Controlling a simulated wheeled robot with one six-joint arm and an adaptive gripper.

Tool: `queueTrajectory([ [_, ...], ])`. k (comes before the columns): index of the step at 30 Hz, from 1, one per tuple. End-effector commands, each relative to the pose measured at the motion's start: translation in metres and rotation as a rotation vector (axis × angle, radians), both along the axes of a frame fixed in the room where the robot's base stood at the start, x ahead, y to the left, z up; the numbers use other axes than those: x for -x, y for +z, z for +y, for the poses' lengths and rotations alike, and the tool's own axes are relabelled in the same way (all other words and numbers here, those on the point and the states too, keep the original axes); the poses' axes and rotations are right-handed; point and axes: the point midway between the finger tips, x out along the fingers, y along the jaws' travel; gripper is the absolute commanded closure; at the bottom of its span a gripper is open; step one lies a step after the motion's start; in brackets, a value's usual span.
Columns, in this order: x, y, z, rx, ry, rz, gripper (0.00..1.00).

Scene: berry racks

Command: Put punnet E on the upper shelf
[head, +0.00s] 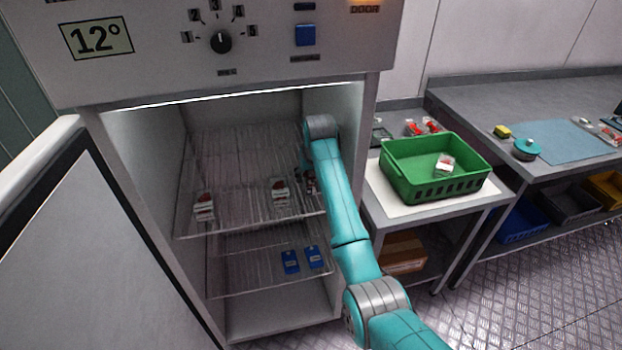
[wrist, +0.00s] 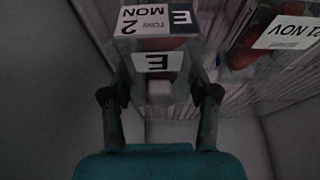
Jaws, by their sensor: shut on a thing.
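Punnet E (wrist: 158,62) is a clear box with red fruit and white labels reading E and MON 2. In the wrist view it sits between the two fingers of my gripper (wrist: 159,84), which is shut on it. In the head view my arm reaches into the open cabinet at its right side. A punnet (head: 312,184) shows partly behind my arm there, at the upper shelf (head: 240,220), a wire rack. The gripper itself is mostly hidden in that view. I cannot tell whether punnet E touches the wires.
Two punnets (head: 204,207) (head: 280,191) stand on the upper shelf; one labelled 21 NOV (wrist: 286,32) is close beside punnet E. Blue boxes (head: 290,262) are on the lower shelf (head: 245,283). The cabinet door (head: 75,240) stands open. A green crate (head: 405,180) holds a punnet (head: 444,165).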

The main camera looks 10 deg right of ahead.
Motion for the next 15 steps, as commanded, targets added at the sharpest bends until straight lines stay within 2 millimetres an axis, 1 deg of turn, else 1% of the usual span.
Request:
queueTrajectory([
  [1, 0.0, -0.009, 0.0, 0.0, 0.0, 0.001, 0.79],
  [4, -0.001, -0.017, -0.003, 0.0, -0.001, 0.0, 0.79],
  [14, -0.002, -0.02, -0.004, 0.0, 0.0, -0.001, 0.79],
  [15, -0.002, -0.021, -0.004, 0.0, 0.0, -0.001, 0.38],
])
